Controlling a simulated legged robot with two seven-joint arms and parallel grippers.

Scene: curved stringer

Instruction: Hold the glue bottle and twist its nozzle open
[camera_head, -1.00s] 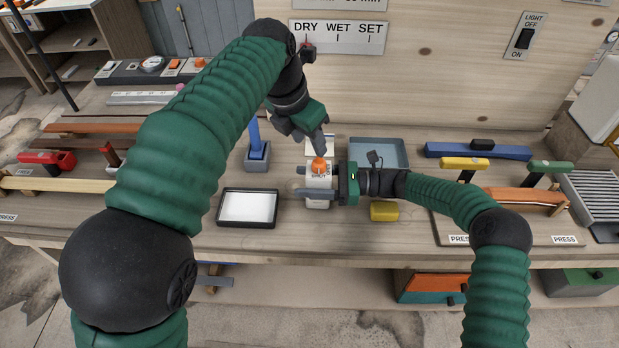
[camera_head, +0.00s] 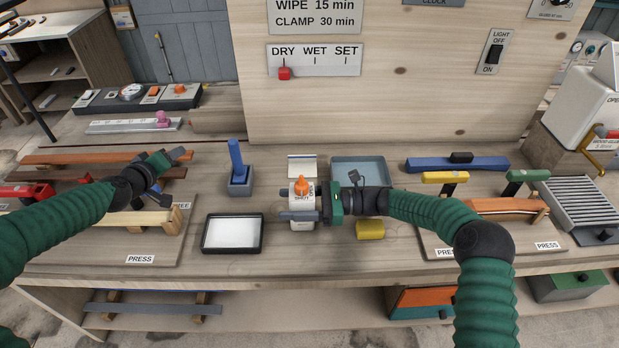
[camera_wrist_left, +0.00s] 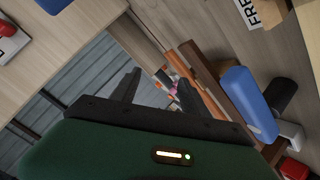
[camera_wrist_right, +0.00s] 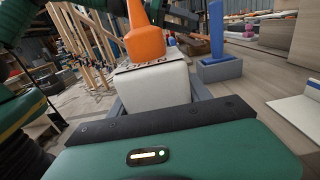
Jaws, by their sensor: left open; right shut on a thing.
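The glue bottle (camera_head: 303,214) is white with an orange nozzle (camera_head: 301,186) on top, standing upright at the middle of the bench. My right gripper (camera_head: 299,216) is shut on its body from the right. In the right wrist view the white body (camera_wrist_right: 155,84) sits between the fingers, with the orange nozzle (camera_wrist_right: 145,42) above it. My left gripper (camera_head: 172,178) is open and empty over the left side of the bench, well away from the bottle. In the left wrist view its fingers (camera_wrist_left: 157,95) stand apart with nothing between them.
A black-framed white pad (camera_head: 232,234) lies left of the bottle, with a blue-handled tool in a holder (camera_head: 240,180) behind it. A blue-grey tray (camera_head: 372,170) and a yellow block (camera_head: 370,230) are to the right. Wooden strips and clamps (camera_head: 75,158) lie at the left.

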